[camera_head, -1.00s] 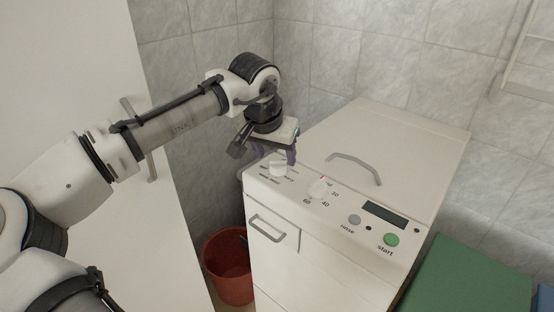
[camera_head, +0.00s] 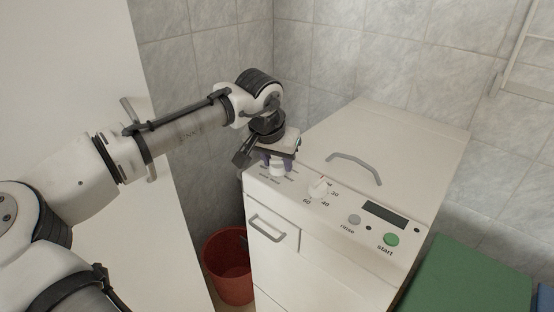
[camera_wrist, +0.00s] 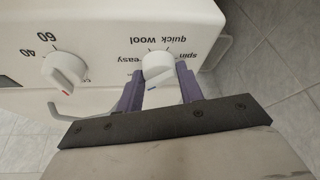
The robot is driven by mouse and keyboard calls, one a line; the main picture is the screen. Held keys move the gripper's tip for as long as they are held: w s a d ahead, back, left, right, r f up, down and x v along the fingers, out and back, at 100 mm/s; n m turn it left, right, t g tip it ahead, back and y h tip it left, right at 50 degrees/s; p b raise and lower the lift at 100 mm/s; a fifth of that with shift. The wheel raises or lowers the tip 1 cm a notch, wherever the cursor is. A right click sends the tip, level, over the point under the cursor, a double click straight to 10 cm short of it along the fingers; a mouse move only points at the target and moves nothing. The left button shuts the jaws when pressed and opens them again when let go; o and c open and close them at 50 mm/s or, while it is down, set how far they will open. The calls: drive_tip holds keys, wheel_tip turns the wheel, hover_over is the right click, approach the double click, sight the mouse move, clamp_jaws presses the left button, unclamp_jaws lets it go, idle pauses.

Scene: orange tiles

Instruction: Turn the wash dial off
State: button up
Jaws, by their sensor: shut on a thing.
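The wash dial is a white round knob on the left of the washer's top panel, and in the wrist view it (camera_wrist: 157,66) sits between two purple fingers. The labels wool, quick, easy and spin are printed around it. A small blue mark shows on its edge nearest my wrist. In the head view the wash dial (camera_head: 277,171) is partly covered by my gripper (camera_head: 278,161). My gripper, also in the wrist view (camera_wrist: 157,76), is shut on the dial from both sides. The off label cannot be made out.
The temperature dial (camera_head: 319,187), white with a red mark, stands right of the wash dial. The rinse button (camera_head: 354,220), green start button (camera_head: 391,239) and dark display (camera_head: 385,214) are farther right. A grey lid handle (camera_head: 355,166) lies behind. A red bucket (camera_head: 229,268) stands left of the washer.

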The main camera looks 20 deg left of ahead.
drive_tip(key=shift+n, duration=0.3)
drive_tip(key=n, duration=0.1)
drive_tip(key=n+y, duration=0.1)
drive_tip(key=n, duration=0.2)
drive_tip(key=shift+d+g+y, duration=0.25)
drive_tip(key=shift+g+y, duration=0.05)
drive_tip(key=shift+y, duration=0.1)
drive_tip(key=n, duration=0.2)
drive_tip(key=n+g+y, duration=0.1)
drive_tip(key=n, duration=0.2)
drive_tip(key=shift+w+y+p, duration=0.1)
drive_tip(key=shift+y+p, duration=0.2)
drive_tip(key=shift+p, duration=0.05)
drive_tip(key=shift+n, duration=0.3)
drive_tip(key=o, duration=1)
drive_tip(key=v, duration=1.4)
drive_tip(key=shift+d+f+p, duration=0.1)
drive_tip(key=shift+p, duration=0.3)
